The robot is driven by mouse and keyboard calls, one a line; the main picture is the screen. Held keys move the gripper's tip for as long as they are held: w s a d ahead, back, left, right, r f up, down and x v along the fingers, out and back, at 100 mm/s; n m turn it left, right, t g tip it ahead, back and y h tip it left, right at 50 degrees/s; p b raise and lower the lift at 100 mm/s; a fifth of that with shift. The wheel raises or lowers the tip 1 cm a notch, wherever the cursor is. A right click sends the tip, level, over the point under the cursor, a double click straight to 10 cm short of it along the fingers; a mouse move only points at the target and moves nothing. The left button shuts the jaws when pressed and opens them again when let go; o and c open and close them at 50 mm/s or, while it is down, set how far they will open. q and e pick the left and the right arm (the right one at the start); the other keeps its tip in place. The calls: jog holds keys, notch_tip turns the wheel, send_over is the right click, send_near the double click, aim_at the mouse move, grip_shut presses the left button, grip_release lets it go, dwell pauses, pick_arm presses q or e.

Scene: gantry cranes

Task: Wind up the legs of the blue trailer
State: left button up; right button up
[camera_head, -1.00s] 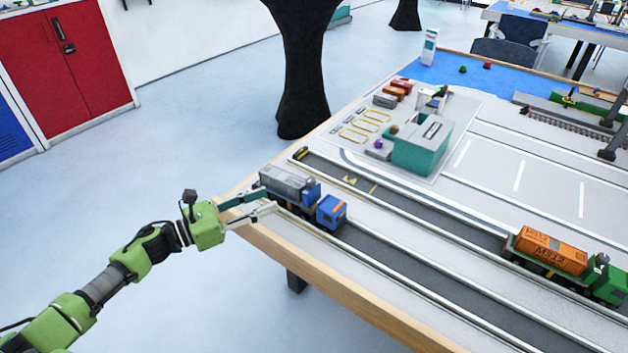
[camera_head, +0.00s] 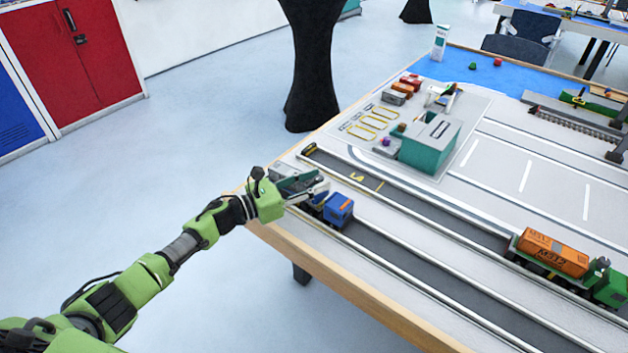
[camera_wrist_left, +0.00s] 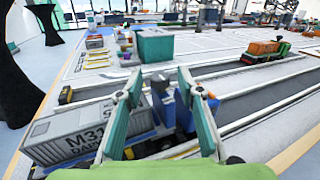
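The blue truck cab (camera_head: 338,209) stands in the lane near the table's front left edge. Behind it is the blue trailer with a grey container, mostly covered by my gripper in the head view. In the wrist view the container (camera_wrist_left: 75,132) is at the left and the blue front of the trailer (camera_wrist_left: 160,118) shows between the fingers. My left gripper (camera_head: 308,187) is over the side of the trailer, just behind the cab. Its two fingers (camera_wrist_left: 160,108) are apart with nothing clearly held. The trailer legs cannot be made out. My right gripper is out of view.
A teal block building (camera_head: 430,145) and small containers (camera_head: 398,92) are farther back. The wooden table edge (camera_head: 350,297) runs below my arm. The lane right of the blue cab is clear.

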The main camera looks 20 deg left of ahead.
pick_arm(q)
grip_shut()
